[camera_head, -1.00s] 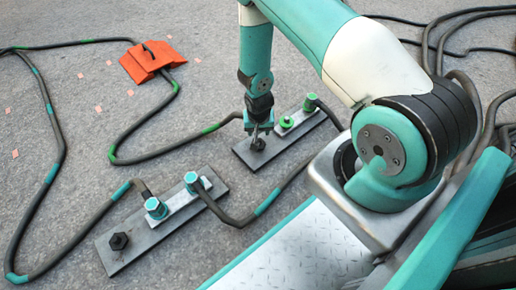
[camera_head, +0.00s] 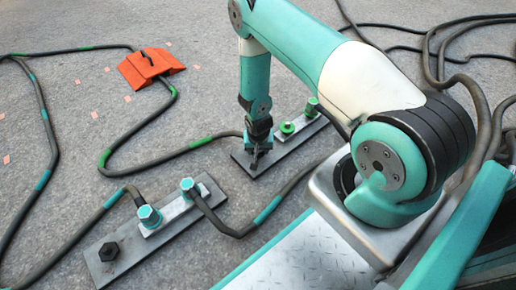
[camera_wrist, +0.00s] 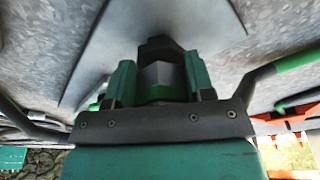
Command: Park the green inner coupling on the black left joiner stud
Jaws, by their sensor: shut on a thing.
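My gripper (camera_wrist: 160,84) is shut on the green inner coupling (camera_wrist: 160,93), whose green band and grey faceted body show between the two fingers in the wrist view. In the head view my gripper (camera_head: 257,150) is low over the left end of the far joiner plate (camera_head: 275,150), with a green-banded cable (camera_head: 202,142) running to it from the left. The black left stud (camera_wrist: 159,46) shows as a dark shape just beyond the coupling in the wrist view. In the head view my gripper mostly hides it. I cannot tell whether coupling and stud touch.
The far plate also bears a green stud (camera_head: 287,128) and a green coupling (camera_head: 311,108). A nearer plate (camera_head: 145,250) holds a black stud (camera_head: 109,251) and two teal couplings (camera_head: 149,216). An orange block (camera_head: 150,68) holds the cable at the back left. Cables cross the floor.

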